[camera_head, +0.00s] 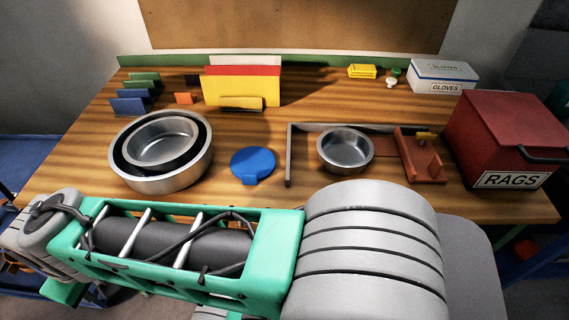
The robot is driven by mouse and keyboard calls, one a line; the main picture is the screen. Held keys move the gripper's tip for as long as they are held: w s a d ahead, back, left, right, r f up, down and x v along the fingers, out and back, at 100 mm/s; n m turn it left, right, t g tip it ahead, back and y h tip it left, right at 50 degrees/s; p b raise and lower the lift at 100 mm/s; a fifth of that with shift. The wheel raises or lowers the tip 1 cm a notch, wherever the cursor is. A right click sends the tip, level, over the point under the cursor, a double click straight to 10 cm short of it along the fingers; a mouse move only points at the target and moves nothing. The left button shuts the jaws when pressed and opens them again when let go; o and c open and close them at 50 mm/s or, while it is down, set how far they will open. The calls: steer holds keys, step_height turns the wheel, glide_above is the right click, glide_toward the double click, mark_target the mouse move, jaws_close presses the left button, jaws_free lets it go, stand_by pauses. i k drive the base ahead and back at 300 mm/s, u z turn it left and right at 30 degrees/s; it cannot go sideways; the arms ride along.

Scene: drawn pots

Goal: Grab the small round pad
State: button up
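A flat blue round pad (253,161) with a small tab at its front edge lies on the striped wooden table, near the middle. It is the only thing that looks like the round pad. Nothing lies on it, and it sits apart from the pans on either side. My arm stretches across the front of the view, below the pad in the picture. My gripper's fingers do not show in this view, so whether they hold anything is hidden.
Nested metal pans (190,181) stand left of the pad. A grey angled rail (289,160) and a small metal pan (346,148) stand right. Behind is a yellow-red upright rack (242,88). A red RAGS box (508,130) and GLOVES box (443,77) sit right.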

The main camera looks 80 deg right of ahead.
mark_target(251, 165)
steer(key=z, duration=1.1)
steer(key=k, duration=0.25)
steer(key=z, duration=2.65)
steer(key=k, duration=1.05)
steer(key=u, duration=1.7)
steer(key=i, duration=1)
steer(key=z, duration=0.05)
